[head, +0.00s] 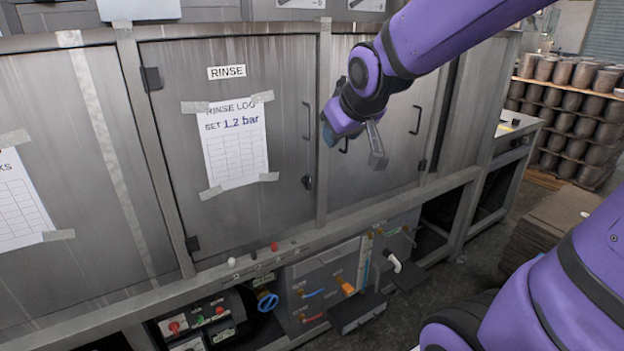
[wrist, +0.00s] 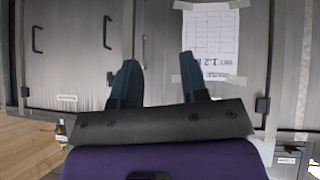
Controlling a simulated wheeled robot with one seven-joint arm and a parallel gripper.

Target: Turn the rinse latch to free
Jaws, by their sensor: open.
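The RINSE door (head: 285,140) is a shut grey metal door with a RINSE label (head: 227,72) and a taped rinse log sheet (head: 236,143). A small dark fitting (head: 307,182), which looks like the rinse latch, sits low at the door's right edge, below the handle (head: 306,121). Its setting is too small to read. My gripper (head: 353,148) is in front of the cabinet, to the right of and higher in the picture than this fitting. In the wrist view, my gripper (wrist: 158,62) has its two fingers apart with nothing between them. I cannot make out the latch there.
The neighbouring door (head: 385,130) has its own handle (head: 417,120). Below the cabinet ledge are a blue valve wheel (head: 267,301), a red button (head: 174,327) and a white pipe (head: 394,262). Stacked pots (head: 575,105) stand at the far right. The sheet also shows in the wrist view (wrist: 211,40).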

